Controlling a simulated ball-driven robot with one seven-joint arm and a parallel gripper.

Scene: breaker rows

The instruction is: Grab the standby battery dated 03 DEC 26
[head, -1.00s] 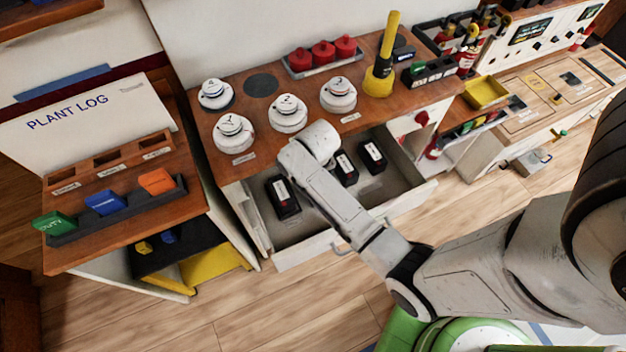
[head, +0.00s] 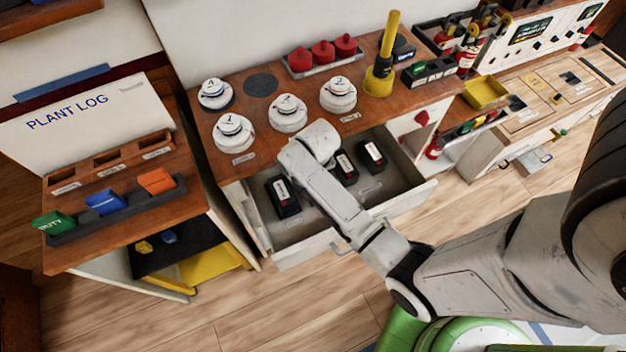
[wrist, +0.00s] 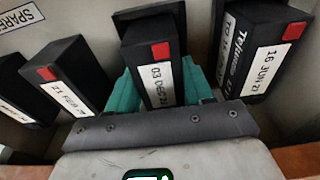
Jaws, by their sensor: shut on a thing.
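In the wrist view, the middle black standby battery (wrist: 152,50) has a red square and a white label reading 03 DEC, with the year's last digit unclear. My gripper (wrist: 157,82) has teal fingers on both sides of this battery and is shut on it. A battery on the right (wrist: 262,50) reads 16 JUN 27. A battery to the left (wrist: 66,72) seems to read FEB, and another at the far left (wrist: 14,95) is partly cut off. In the head view, my arm hides the gripper and the held battery; other batteries (head: 283,196) stand in the drawer.
The plant log desk (head: 100,215) stands at left. The floor in front is clear.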

